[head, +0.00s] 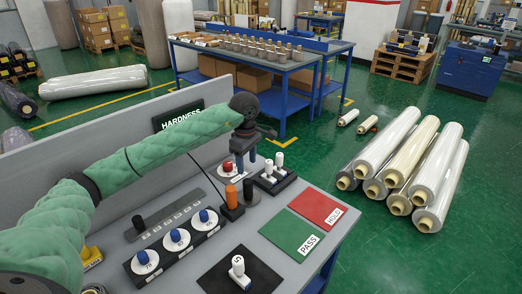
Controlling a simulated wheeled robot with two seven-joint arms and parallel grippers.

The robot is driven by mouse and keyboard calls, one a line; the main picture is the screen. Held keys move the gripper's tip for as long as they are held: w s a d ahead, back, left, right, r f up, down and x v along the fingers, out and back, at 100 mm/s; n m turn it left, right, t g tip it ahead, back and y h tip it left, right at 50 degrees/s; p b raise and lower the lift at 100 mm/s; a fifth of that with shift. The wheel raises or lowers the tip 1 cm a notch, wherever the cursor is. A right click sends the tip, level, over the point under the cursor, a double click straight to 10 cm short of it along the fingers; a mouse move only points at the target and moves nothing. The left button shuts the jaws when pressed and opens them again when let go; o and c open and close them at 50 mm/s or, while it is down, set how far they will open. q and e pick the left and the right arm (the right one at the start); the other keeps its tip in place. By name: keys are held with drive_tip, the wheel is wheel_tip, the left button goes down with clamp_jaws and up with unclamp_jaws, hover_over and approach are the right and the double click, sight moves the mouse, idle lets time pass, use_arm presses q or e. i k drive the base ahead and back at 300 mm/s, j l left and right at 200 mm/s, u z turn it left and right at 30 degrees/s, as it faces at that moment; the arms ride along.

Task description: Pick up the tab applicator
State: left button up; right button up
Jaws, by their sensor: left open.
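My left gripper (246,157) hangs from the green-sleeved arm over the back of the grey bench, fingers down and open. Close below it is a red-topped piece (228,167) on a white disc. To its right, white-handled pieces (279,159) stand upright in a black holder (284,182). An orange upright piece (231,194) stands in front of the gripper. I cannot tell which of these is the tab applicator. My right gripper is not in view.
A black tray (211,234) holds blue-topped pieces on white discs. Green PASS (286,240) and red HOLD (318,206) mats lie at the right. A HARDNESS display (180,116) stands behind the arm. Wrapped rolls (397,150) lie on the floor beyond the bench.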

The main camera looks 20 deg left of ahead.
sight(236, 272)
drive_tip(key=k+l, duration=0.45)
drive_tip(key=k, duration=0.15)
drive_tip(key=k+l, duration=0.4)
drive_tip(key=k, duration=0.2)
drive_tip(key=k+l, duration=0.45)
drive_tip(key=k, duration=0.15)
